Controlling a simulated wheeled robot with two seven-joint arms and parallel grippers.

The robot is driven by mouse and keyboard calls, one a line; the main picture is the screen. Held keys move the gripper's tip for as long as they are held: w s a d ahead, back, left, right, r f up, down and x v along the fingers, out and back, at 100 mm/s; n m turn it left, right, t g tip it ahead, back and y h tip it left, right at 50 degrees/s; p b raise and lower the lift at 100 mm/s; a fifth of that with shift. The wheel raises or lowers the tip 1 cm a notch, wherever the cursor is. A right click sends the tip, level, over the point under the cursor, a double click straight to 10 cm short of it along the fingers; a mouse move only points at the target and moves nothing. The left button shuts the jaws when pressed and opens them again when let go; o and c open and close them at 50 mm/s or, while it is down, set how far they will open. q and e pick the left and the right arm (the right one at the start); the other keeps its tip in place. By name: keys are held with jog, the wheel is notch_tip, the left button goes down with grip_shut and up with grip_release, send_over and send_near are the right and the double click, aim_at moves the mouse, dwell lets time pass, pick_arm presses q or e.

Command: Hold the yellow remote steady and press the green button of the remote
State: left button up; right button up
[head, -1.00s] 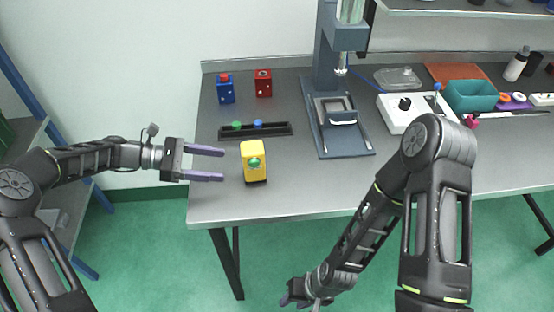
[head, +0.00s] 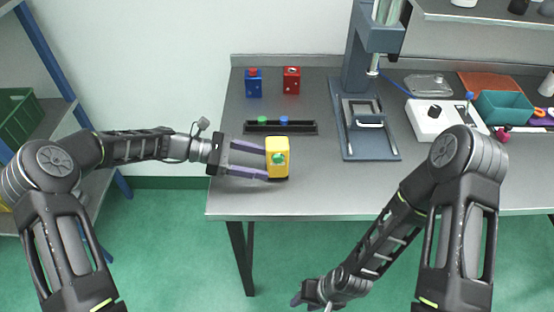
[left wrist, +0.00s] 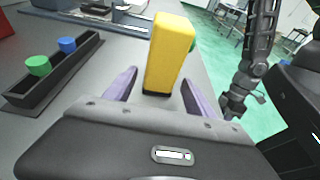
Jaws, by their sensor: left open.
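The yellow remote (head: 284,146) stands upright on the grey table near its front left, with a green button (head: 279,159) on the face toward the head camera. My left gripper (head: 266,163) is open, its purple fingers pointing right at the remote with tips at its left side. In the left wrist view the yellow remote (left wrist: 171,55) stands ahead, between and just beyond the finger tips (left wrist: 160,82); a sliver of the green button (left wrist: 192,45) shows at its right edge. My right gripper (head: 318,294) hangs low in front of the table; its jaw state is unclear.
A black tray (head: 306,128) with a green and a blue piece lies behind the remote. A blue box (head: 254,84) and a red box (head: 291,81) stand at the back. A press (head: 368,145) stands to the right. Table between remote and press is clear.

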aim_at(273, 164)
pick_arm(q)
jog(key=shift+b+x, duration=0.4)
jog(key=shift+x, duration=1.7)
pick_arm(e)
jog(key=shift+f, duration=0.4)
pick_arm(q)
jog(key=shift+c, duration=0.3)
jog(key=c, duration=0.8)
pick_arm(e)
jog(key=shift+c, duration=0.4)
grip_shut()
